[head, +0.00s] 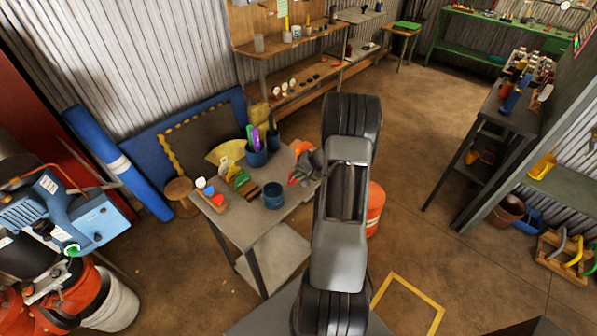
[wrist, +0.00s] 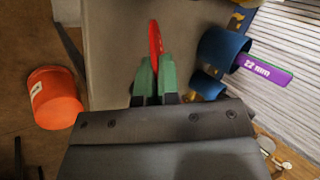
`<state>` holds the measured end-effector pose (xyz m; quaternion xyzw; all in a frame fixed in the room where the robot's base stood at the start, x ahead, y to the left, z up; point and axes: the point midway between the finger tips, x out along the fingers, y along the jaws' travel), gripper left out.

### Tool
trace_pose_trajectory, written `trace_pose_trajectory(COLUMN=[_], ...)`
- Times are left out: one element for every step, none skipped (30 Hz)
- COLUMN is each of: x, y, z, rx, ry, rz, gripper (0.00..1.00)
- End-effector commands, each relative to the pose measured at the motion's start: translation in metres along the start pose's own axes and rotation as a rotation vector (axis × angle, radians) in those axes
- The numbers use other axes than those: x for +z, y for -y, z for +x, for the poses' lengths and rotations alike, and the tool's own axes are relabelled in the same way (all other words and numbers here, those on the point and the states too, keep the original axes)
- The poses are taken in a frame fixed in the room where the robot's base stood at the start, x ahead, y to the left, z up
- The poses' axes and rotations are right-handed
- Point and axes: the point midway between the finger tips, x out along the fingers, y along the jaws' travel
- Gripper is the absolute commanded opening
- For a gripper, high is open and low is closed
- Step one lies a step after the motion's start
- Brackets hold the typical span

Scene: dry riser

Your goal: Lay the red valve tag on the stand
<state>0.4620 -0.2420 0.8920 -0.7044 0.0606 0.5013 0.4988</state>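My gripper (head: 296,176) is above the right side of a grey two-level stand (head: 247,226). In the wrist view, its green fingertips (wrist: 154,75) are close together on a thin red piece, which looks like the red valve tag (wrist: 156,38), seen edge-on. The tag points away from the gripper over the grey top (wrist: 112,40). In the head view only a little red shows at the fingertips, and my arm hides part of the stand's right side. I cannot tell whether the tag touches the top.
A blue cup (head: 257,156) holds purple and green strips; another blue cup (head: 273,196) stands nearer. A wooden block with coloured pieces (head: 211,198) sits at the top's left. An orange bucket (head: 375,207) stands on the floor to the right. Open floor lies beyond.

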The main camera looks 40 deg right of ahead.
Motion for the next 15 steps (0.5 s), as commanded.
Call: trace_pose_trajectory(x=[0.0001, 0.0001, 0.0001, 0.0001, 0.0001, 0.0000, 0.0000, 0.0000, -0.0001, -0.0001, -0.0001, -0.0001, -0.0001, -0.0001, -0.0001], y=[-0.0042, -0.0055, -0.0069, -0.0078, -0.0084, -0.0089, -0.0092, -0.0093, -0.0094, -0.0093, -0.0092, -0.0092, -0.0091, -0.0092, -0.0091], z=[0.0051, 0.0066, 0.0083, 0.0093, 0.0101, 0.0108, 0.0111, 0.0112, 0.0113, 0.0112, 0.0111, 0.0110, 0.0110, 0.0110, 0.0110], rx=[0.000, 0.000, -0.001, -0.001, -0.001, -0.001, -0.001, -0.001, -0.001, -0.001, -0.001, -0.001, -0.001, -0.001, -0.001], ry=[0.001, 0.001, 0.001, 0.000, 0.000, 0.000, 0.000, 0.000, 0.000, -0.001, -0.001, -0.001, -0.001, -0.001, -0.001], rz=[0.001, 0.002, 0.002, 0.002, 0.001, 0.001, 0.001, 0.001, 0.000, 0.000, 0.000, 0.000, 0.000, 0.000, 0.000], gripper=[0.00, 0.00, 0.00, 0.00, 0.00, 0.00, 0.00, 0.00, 0.00, 0.00, 0.00, 0.00, 0.00, 0.00, 0.04])
